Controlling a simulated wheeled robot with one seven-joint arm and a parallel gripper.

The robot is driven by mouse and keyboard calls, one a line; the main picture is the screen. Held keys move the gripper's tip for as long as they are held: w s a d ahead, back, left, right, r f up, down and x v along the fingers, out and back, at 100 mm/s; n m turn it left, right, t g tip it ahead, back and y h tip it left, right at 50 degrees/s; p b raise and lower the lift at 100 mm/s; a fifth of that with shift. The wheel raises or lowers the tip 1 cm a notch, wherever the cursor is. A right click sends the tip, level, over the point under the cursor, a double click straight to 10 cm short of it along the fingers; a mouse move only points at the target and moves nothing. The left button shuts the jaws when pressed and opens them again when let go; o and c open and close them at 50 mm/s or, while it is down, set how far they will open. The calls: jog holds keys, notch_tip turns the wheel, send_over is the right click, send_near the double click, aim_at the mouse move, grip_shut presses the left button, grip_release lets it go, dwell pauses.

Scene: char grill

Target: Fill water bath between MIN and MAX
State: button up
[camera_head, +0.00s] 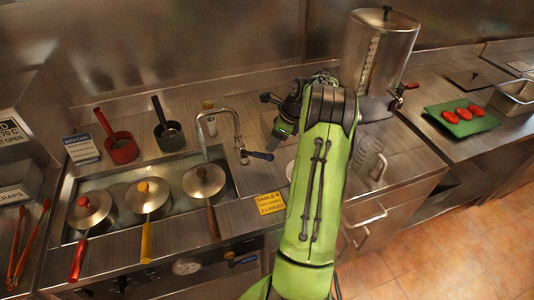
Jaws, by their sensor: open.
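The water bath (97,183) is a steel basin sunk in the counter at left. Three lidded pots with red, yellow and brown handles sit over it and hide much of its inside. I cannot make out a water level or MIN and MAX marks. A curved steel faucet (217,112) rises behind the bath, its spout over the right pot side. A blue lever (260,155) sticks out to the right at its base. My gripper (277,138) is just above and right of the blue lever, pointing down, apart as far as I can tell. It is open and looks empty; its fingertips are small and partly unclear.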

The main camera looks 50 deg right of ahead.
aim_at(264, 155)
jog(key=x, duration=0.7)
jog(key=shift+r, duration=0.1)
jog(key=shift+c, duration=0.5)
grip_shut()
